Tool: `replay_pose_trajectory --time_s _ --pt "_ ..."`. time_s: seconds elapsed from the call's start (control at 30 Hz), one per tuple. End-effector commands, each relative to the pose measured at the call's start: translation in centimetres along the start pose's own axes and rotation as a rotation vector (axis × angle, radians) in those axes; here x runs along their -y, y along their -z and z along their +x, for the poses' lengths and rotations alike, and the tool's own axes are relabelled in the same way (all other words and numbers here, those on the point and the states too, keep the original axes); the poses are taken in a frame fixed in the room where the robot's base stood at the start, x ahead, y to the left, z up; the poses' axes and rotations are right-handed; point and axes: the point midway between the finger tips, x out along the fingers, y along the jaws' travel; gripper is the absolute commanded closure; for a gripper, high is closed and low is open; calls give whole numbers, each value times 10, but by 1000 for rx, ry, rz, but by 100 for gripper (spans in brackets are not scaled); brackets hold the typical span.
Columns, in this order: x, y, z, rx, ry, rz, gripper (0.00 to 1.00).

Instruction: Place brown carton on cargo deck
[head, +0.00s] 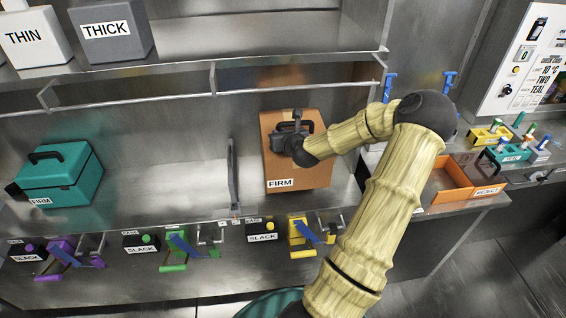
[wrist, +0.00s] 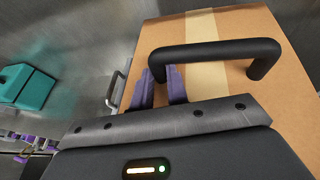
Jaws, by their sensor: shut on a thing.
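The brown carton (head: 296,174) has a black handle on top and a FIRM label on its front. It stands upright at the middle right of the metal deck (head: 190,185), right of a low upright divider. I cannot tell whether its base touches the deck. My gripper (head: 292,128) is at the carton's top, shut on its handle. In the wrist view the purple fingers (wrist: 168,84) are at the left part of the black handle (wrist: 215,49), above the taped top of the carton (wrist: 285,100).
A teal case (head: 60,175) labelled FIRM sits at the left of the deck. Purple, green and yellow clamps (head: 300,232) line the front edge, with SLACK labels. A shelf with THIN and THICK boxes (head: 112,30) hangs above. An orange tray (head: 462,182) lies right. Deck between teal case and divider is clear.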

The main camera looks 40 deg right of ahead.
Motion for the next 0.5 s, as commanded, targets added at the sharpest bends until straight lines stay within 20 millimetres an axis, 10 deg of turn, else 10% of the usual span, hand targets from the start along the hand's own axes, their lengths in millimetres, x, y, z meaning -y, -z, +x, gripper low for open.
replay_pose_trajectory --time_s 0.5 --pt "6 71 30 5 5 1 100"
